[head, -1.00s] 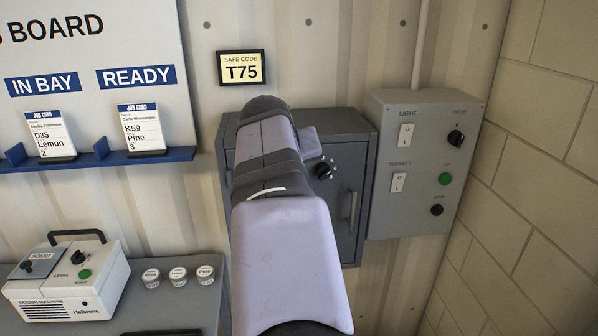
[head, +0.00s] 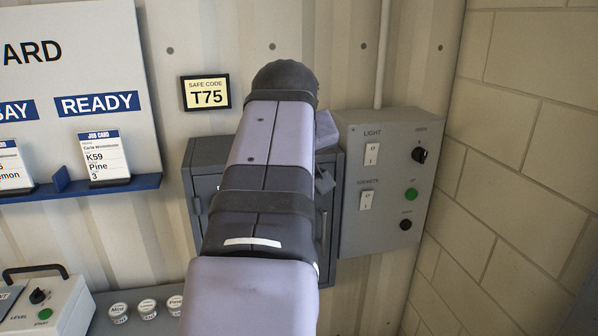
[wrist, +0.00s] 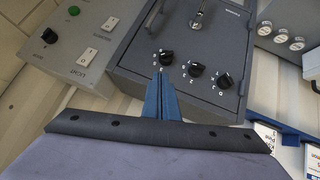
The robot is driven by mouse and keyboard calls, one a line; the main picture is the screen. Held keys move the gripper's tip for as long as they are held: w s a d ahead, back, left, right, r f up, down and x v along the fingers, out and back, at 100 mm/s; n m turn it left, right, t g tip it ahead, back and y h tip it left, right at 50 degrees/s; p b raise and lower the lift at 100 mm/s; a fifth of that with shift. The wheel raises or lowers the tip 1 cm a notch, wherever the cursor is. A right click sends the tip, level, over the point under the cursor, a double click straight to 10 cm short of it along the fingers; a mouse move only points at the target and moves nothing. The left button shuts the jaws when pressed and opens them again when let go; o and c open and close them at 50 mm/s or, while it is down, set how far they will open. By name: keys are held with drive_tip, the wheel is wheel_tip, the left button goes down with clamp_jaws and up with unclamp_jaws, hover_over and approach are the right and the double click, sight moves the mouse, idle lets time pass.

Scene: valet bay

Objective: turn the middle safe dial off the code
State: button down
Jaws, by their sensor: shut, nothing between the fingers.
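The grey safe (head: 207,157) is on the wall in the head view, largely covered by my arm, and its dials are hidden there. The wrist view shows the safe's front (wrist: 136,56) upside down, with three black dials in a row. The middle dial (wrist: 196,69) sits between one dial (wrist: 166,57) on the left and another (wrist: 224,82) on the right. My gripper (wrist: 160,74) has its blue fingers shut and empty. In the picture its tips lie just below the left-hand dial, left of the middle one. Contact cannot be told. The dial settings are too small to read.
A safe code sign (head: 206,93) reading T75 hangs above the safe. A grey switch box (head: 386,180) stands close to the safe's right, by a block wall (head: 525,130). The safe's door handle (wrist: 199,20) sticks out. Small lidded pots (head: 147,306) stand on a shelf at lower left.

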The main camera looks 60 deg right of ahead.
drive_tip(key=shift+s+a+r, duration=0.15)
drive_tip(key=shift+s+r, duration=0.25)
drive_tip(key=shift+s, duration=0.2)
drive_tip(key=c, duration=1.8)
unclamp_jaws()
drive_tip(key=o, duration=0.4)
drive_tip(key=shift+d, duration=0.45)
drive_tip(key=w+d+r+n+t+h+b, duration=0.15)
drive_tip(key=d+t+h, duration=0.25)
drive_tip(key=d+h, duration=0.75)
drive_tip(key=w+a+f+n+t+y, duration=0.3)
drive_tip(key=w+a+n+t+y, duration=0.25)
drive_tip(key=a+n+t, duration=0.4)
drive_tip(key=s+a+f+n+t+y+b, duration=0.1)
drive_tip(key=s+a+f+y, duration=0.15)
drive_tip(key=f, duration=0.45)
drive_tip(key=s+a+f+y+b, duration=0.1)
drive_tip(key=a+f+y, duration=0.15)
drive_tip(key=f, duration=0.45)
drive_tip(key=p+x, duration=0.3)
drive_tip(key=x, duration=0.5)
drive_tip(key=shift+s+d+y+p, duration=0.2)
drive_tip(key=shift+y+p, duration=0.1)
